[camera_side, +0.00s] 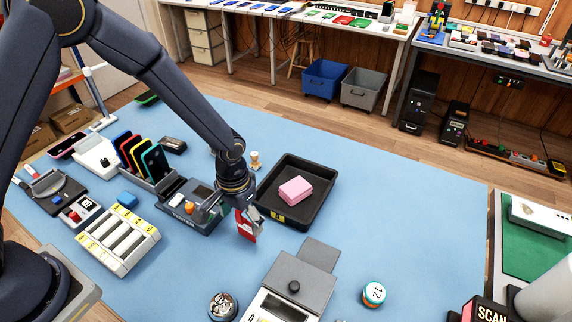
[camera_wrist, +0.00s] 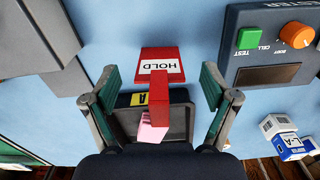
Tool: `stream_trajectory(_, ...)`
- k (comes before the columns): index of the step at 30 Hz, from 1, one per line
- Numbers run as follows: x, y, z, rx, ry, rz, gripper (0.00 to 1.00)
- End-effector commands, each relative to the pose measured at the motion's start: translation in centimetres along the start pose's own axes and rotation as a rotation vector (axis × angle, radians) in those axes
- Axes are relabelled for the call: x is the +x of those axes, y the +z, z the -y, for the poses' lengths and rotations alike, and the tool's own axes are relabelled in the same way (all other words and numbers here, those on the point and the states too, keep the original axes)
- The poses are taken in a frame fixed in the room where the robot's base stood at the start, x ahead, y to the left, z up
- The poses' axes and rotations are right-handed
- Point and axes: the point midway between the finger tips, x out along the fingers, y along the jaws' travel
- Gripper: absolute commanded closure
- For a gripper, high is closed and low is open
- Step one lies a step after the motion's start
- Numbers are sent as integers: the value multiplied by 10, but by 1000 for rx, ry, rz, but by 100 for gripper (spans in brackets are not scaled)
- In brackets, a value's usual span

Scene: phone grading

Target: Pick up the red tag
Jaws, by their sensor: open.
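The red tag (camera_wrist: 160,53) has a white label reading HOLD, upside down in the wrist view, and a narrow red upright part nearer the camera. It also shows in the side view (camera_side: 246,228), just in front of the black tray, partly hidden by my gripper. My gripper (camera_wrist: 160,82) is open, with one finger on each side of the tag and blue surface showing between finger and tag. In the side view my gripper (camera_side: 247,213) is low, right at the tag.
The black tray (camera_side: 321,205) holds a pink block (camera_side: 296,190), close behind the tag. A tester with a green button and orange knob (camera_wrist: 296,35) stands beside the gripper. A grey hinged box (camera_side: 300,283) is in front.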

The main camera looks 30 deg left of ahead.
Motion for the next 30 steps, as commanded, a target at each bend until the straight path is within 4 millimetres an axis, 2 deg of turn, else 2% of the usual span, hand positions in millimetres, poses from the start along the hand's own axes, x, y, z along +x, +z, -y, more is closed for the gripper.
stream_trajectory(3,20,2,-1,0,-1,4,15)
stream_trajectory(6,29,2,-1,0,0,2,15)
stream_trajectory(14,31,1,-1,-1,0,-1,15)
stream_trajectory(28,31,1,-1,-1,0,0,64)
stream_trajectory(30,31,1,-1,-1,0,0,64)
